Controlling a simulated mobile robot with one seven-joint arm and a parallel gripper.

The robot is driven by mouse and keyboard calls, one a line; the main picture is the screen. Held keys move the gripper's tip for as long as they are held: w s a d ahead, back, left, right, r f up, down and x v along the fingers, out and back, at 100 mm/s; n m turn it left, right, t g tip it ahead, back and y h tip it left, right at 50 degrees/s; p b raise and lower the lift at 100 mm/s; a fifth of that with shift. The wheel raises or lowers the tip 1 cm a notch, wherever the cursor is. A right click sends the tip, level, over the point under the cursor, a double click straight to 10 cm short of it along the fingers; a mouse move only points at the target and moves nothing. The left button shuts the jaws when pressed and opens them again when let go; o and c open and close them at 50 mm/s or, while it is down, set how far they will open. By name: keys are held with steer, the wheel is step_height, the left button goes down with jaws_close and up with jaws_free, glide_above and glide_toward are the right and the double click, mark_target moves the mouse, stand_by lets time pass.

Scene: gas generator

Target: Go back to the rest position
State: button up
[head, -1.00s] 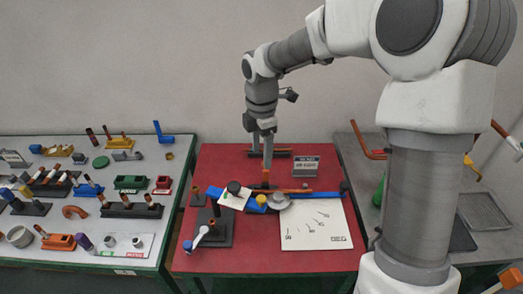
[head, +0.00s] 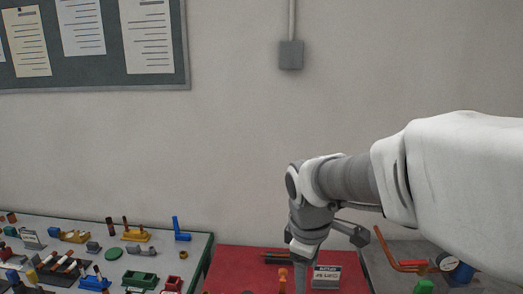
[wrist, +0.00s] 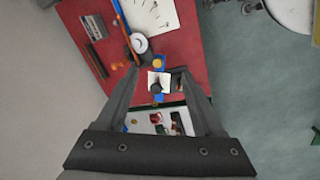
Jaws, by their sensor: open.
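My gripper (wrist: 158,78) is open and empty in the wrist view, its two fingers spread above the red table (wrist: 196,48). Beyond the fingers lie a white card with a dark round knob (wrist: 155,88), a pale round part (wrist: 139,43) and an orange rod (wrist: 122,22). They look well below the fingers, not gripped. In the head view my gripper hangs down at the lower edge, left of the small sign (head: 326,277); its fingertips are cut off or hidden there.
The left table (head: 196,248) holds several coloured parts. A grey table (head: 408,255) with a bent orange pipe (head: 402,264) stands at right. The wall behind carries a notice board (head: 150,78) and a grey box (head: 291,55). Open floor (wrist: 250,90) shows beside the red table.

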steer(key=s+d+r+m+t, duration=0.1)
steer(key=s+d+r+m, duration=0.1)
steer(key=s+m, duration=0.4)
steer(key=s+d+r+m+t, duration=0.2)
steer(key=s+m, duration=0.4)
steer(key=s, duration=0.1)
steer(key=shift+s+d+y+b, duration=0.2)
steer(key=shift+s+y+b, duration=0.1)
steer(key=shift+y+b, duration=0.1)
